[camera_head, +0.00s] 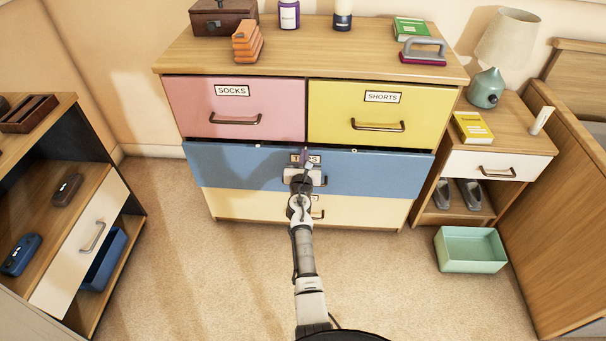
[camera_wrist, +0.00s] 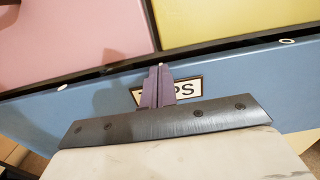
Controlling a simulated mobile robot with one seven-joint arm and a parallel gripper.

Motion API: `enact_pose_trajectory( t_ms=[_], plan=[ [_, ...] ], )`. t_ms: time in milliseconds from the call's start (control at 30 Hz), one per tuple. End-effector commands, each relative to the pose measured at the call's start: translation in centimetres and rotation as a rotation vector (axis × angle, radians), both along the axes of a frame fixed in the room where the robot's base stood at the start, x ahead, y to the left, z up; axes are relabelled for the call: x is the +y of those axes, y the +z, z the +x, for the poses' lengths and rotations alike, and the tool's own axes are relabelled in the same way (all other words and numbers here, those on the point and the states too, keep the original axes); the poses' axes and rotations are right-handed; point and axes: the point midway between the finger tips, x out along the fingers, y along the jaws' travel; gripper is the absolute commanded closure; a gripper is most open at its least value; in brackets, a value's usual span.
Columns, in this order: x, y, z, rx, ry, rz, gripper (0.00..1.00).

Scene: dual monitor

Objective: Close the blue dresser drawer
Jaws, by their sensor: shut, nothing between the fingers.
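The blue dresser drawer (camera_head: 232,170) spans the dresser's width below the pink and yellow drawers. It stands out a little from the dresser, with a narrow dark gap along its top edge. My gripper (camera_head: 305,156) is shut and empty at the middle of its front, over the label. In the wrist view the shut fingers (camera_wrist: 159,72) overlap the label (camera_wrist: 187,89) near the top edge of the blue front (camera_wrist: 240,78). I cannot tell whether they touch it. My arm and gripper hide much of the drawer's handle (camera_head: 322,180).
The pink drawer (camera_head: 270,92), yellow drawer (camera_head: 345,115) and cream drawer (camera_head: 240,205) look closed. A shelf unit (camera_head: 95,195) stands at left. A nightstand (camera_head: 525,140) and a green bin (camera_head: 470,263) are at right. Carpet on both sides of my arm is clear.

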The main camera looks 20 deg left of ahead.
Motion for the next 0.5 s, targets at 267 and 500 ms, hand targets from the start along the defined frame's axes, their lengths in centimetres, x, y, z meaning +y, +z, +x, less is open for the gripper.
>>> enact_pose_trajectory(
  t_ms=[267, 500],
  plan=[
    [0.7, -0.1, 2.5, 0.000, 0.000, 0.000, 1.00],
    [0.8, 0.2, 3.0, -0.003, -0.001, 0.002, 1.00]
  ],
)
